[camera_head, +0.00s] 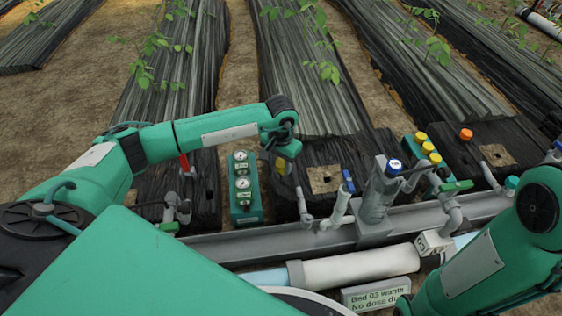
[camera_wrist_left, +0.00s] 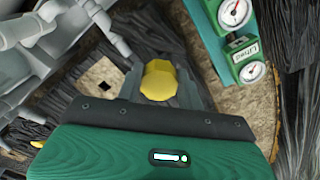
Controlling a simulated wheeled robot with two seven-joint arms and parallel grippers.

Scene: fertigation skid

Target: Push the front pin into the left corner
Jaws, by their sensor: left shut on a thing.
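A yellow pin with a faceted head (camera_wrist_left: 160,80) sits between the fingertips of my left gripper (camera_wrist_left: 158,92) in the left wrist view. The gripper is shut on it. In the head view my left gripper (camera_head: 284,163) points down just left of a square plywood patch (camera_head: 325,179) with a small dark hole. In the wrist view this plywood (camera_wrist_left: 80,98) lies left of the fingers. The pin's lower end is hidden by its head, so I cannot tell whether it touches the ground. My right arm shows at the lower right, but its gripper is out of view.
A green gauge box (camera_head: 244,190) stands left of the gripper. A grey rail (camera_head: 270,241) with pipes and a blue-capped grey filter (camera_head: 376,192) runs in front. Yellow-capped green bottles (camera_head: 425,150) stand to the right. Black-covered beds (camera_head: 305,80) lie behind.

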